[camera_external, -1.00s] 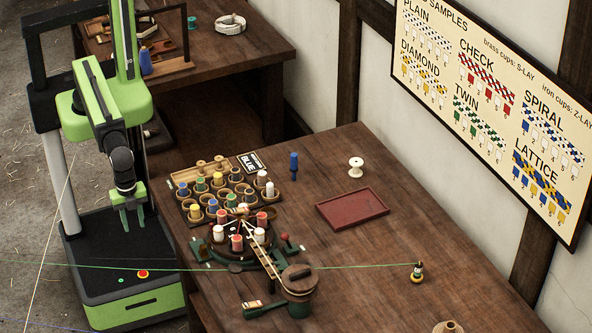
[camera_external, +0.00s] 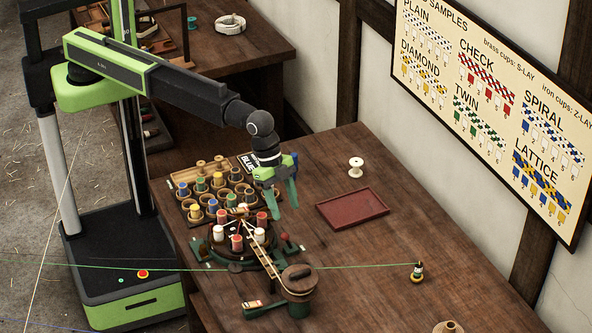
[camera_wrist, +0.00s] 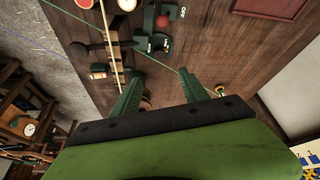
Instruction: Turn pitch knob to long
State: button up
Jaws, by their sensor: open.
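The rope-making machine (camera_external: 240,240) stands on the near left of the bench, with red and white bobbins around its top. A round drum with a dark handle-like top (camera_external: 298,274) stands at its front right. A green piece with a small orange and white label (camera_external: 253,304) lies beside the drum; the label is too small to read. I cannot tell which part is the pitch knob. A red ball (camera_external: 285,237) on the machine also shows in the wrist view (camera_wrist: 162,20), between small white labels. My gripper (camera_external: 285,207) is open and empty above the bench, behind the machine; its fingers point down.
A rack of cups with coloured bobbins (camera_external: 190,210) is left of my gripper. A red tray (camera_external: 352,208) and white spool (camera_external: 356,167) are to the right. A green strand (camera_external: 360,267) crosses the front. The bench's right side is mostly clear.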

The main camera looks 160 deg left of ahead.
jog(key=b+x, duration=1.6)
jog(key=x, duration=0.1)
jog(key=shift+f, duration=0.4)
jog(key=shift+r, duration=0.1)
grip_shut()
